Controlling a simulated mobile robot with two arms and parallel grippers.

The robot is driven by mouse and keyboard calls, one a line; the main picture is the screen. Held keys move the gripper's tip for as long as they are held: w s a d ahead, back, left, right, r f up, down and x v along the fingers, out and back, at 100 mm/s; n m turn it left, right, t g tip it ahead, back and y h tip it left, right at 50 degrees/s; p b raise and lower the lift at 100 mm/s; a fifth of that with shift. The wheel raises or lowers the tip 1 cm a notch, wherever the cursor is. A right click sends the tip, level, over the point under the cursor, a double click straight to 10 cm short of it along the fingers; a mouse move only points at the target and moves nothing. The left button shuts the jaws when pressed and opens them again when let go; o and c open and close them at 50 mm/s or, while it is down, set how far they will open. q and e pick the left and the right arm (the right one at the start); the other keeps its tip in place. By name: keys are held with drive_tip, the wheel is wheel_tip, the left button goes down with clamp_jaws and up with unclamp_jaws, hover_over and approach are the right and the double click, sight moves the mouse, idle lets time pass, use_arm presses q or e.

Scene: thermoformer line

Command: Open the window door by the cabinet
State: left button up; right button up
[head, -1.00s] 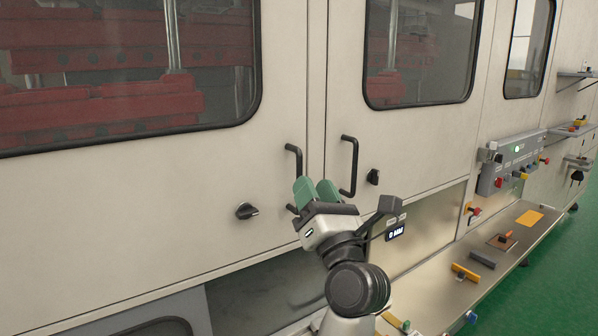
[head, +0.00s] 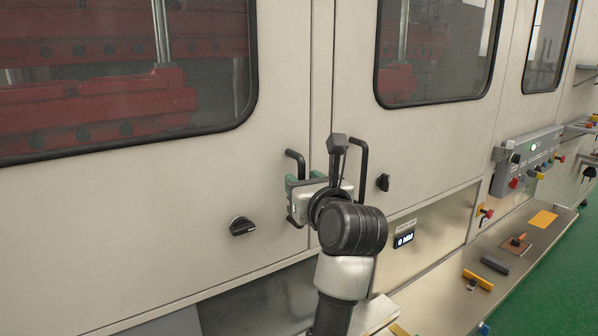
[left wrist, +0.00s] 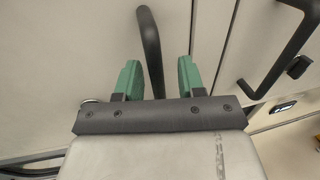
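Two cream cabinet doors with dark windows stand side by side; the left door (head: 150,210) and the right door (head: 440,130) meet at a vertical seam. The left door has a black bar handle (head: 301,164), which also shows in the left wrist view (left wrist: 150,40). The right door has a similar handle (head: 363,158). Both doors look closed. My left gripper (head: 304,180), with green fingers, is at the left door's handle. In the left wrist view the fingers (left wrist: 158,75) are apart with that handle between them. My wrist hides part of both handles.
A black knob (head: 242,226) is on the left door and another (head: 383,182) on the right door. A grey control box (head: 527,160) with buttons and a metal ledge (head: 460,292) holding small tools are at the right. Green floor lies beyond.

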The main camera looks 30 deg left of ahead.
use_arm(q)
drive_tip(key=shift+w+a+r, duration=0.1)
drive_tip(key=shift+w+a, duration=0.05)
drive_tip(key=shift+a, duration=0.2)
drive_tip(key=shift+c, duration=0.9)
clamp_jaws()
use_arm(e)
drive_tip(key=shift+s+d, duration=0.1)
drive_tip(key=shift+d, duration=0.15)
